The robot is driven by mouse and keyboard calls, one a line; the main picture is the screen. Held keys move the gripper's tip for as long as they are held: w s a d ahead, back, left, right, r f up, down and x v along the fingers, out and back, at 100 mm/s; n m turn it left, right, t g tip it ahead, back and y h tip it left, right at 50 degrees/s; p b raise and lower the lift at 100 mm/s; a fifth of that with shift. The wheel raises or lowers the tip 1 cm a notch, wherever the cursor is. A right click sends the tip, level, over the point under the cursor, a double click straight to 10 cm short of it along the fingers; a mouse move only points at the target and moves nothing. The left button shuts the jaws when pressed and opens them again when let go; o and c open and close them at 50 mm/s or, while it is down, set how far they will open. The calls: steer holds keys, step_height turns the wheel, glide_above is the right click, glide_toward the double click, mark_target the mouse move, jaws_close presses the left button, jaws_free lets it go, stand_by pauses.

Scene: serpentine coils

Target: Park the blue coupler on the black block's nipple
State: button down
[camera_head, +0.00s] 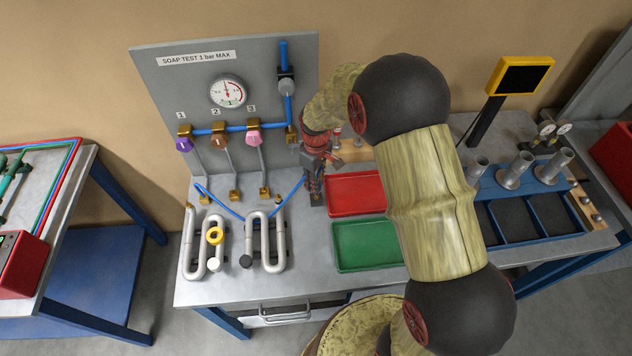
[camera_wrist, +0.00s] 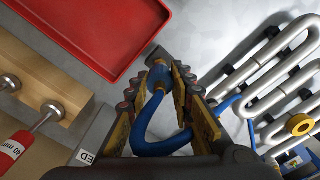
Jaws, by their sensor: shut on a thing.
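My gripper (camera_head: 312,182) points down at the bench, left of the red tray. In the wrist view its fingers (camera_wrist: 164,92) are shut on the blue coupler (camera_wrist: 158,76), from which a blue hose (camera_wrist: 150,148) loops back between them. The black block (camera_wrist: 156,55) shows just beyond the coupler's end; in the head view the block (camera_head: 317,199) is at the bench right under my gripper. The coupler is lined up over the block and looks close to it or touching. The nipple is hidden, so I cannot tell whether the coupler is seated on it.
Two serpentine coils (camera_head: 265,246) lie left, one with a yellow ring (camera_head: 215,236). The red tray (camera_head: 355,176) and green tray (camera_head: 338,268) are to the right. A wooden rack (camera_wrist: 44,80) is close behind. The panel with a gauge (camera_head: 228,92) and valves stands at the back.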

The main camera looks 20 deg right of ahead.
steer(key=shift+f+b, duration=0.45)
steer(key=shift+f, duration=0.45)
steer(key=shift+f, duration=0.4)
steer(key=c, duration=1.5)
jaws_free()
step_height(320, 180, up, 12)
